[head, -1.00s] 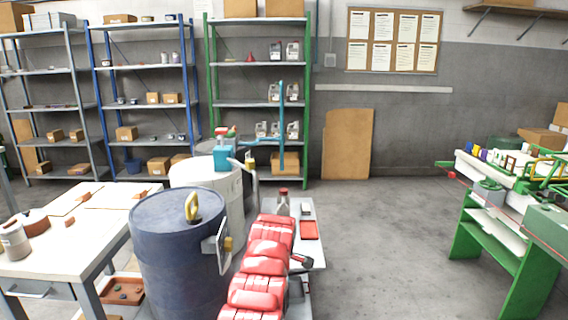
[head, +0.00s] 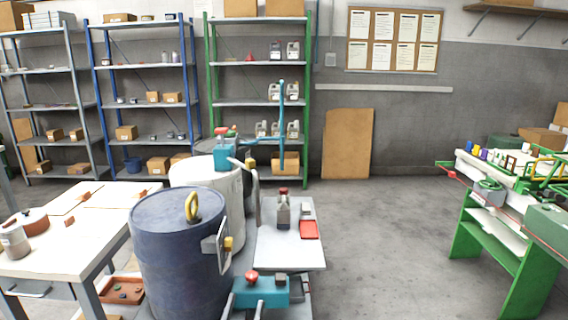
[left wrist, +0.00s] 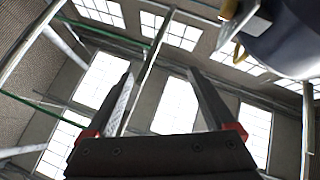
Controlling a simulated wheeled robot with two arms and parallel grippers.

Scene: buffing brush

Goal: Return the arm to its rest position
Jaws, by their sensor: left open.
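My left gripper (left wrist: 160,75) shows in the left wrist view. Its two dark fingers are spread apart with nothing between them, and they point up toward the ceiling windows. A dark blue drum (left wrist: 290,35) fills the upper right corner of that view, apart from the fingers. I cannot make out either gripper in the head view now. My right gripper is in neither view. I cannot pick out a buffing brush in these frames.
The blue drum (head: 180,250) and a white drum (head: 208,180) stand left of a pale cart top (head: 290,250). A teal device (head: 262,292) is at the bottom. A worktable (head: 70,240) is left, a green bench (head: 500,245) right. Open floor lies between cart and bench.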

